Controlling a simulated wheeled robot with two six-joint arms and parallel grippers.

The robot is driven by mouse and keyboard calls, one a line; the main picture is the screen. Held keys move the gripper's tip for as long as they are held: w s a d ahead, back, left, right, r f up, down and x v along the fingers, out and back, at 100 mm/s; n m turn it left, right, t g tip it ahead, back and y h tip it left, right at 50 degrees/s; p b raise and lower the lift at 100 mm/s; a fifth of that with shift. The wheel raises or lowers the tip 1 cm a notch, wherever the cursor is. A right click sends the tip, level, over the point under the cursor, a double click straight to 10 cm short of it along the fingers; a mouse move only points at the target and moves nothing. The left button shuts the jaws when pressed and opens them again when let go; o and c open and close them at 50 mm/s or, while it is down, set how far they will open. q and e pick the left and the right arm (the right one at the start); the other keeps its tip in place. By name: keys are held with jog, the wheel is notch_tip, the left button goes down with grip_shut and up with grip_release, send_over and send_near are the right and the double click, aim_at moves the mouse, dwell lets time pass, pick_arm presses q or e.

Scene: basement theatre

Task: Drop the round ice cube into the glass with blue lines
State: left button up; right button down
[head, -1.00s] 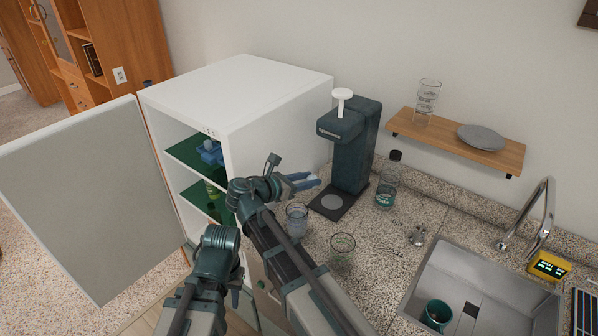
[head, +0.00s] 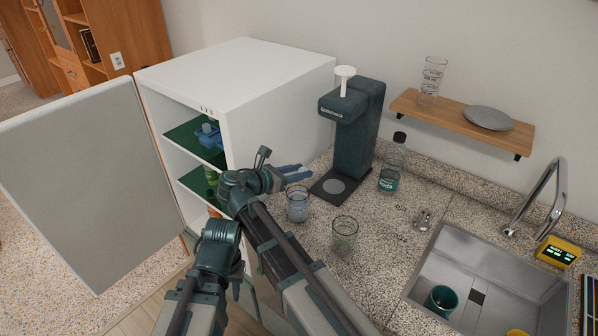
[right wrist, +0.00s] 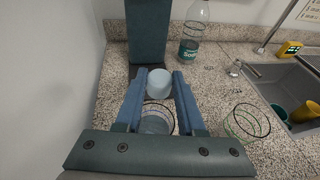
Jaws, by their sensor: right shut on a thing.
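My right gripper (right wrist: 159,80) is shut on the round ice cube (right wrist: 159,83), a pale blue rounded piece between its blue fingertips. In the head view, my right gripper (head: 299,173) is above and slightly behind the glass with blue lines (head: 297,206); the ice cannot be made out there. In the right wrist view that glass (right wrist: 157,121) stands upright on the counter, below and between the fingers, partly hidden by the gripper body. A glass with green lines (head: 344,233) stands to its right. My left gripper (head: 236,288) hangs low beside the counter, mostly hidden; its jaws are unclear.
An open white fridge (head: 280,105) stands left of the counter, its door (head: 80,185) swung out. A dark soda machine (head: 352,140) and soda bottle (head: 392,165) stand behind the glasses. The sink (head: 440,265) with a green cup (head: 440,300) is right.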

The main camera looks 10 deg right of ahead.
jog(key=shift+f, duration=0.45)
pick_arm(q)
jog(key=shift+f, duration=0.4)
pick_arm(e)
jog(key=shift+c, duration=2.2)
grip_release()
jog(key=shift+r, duration=0.1)
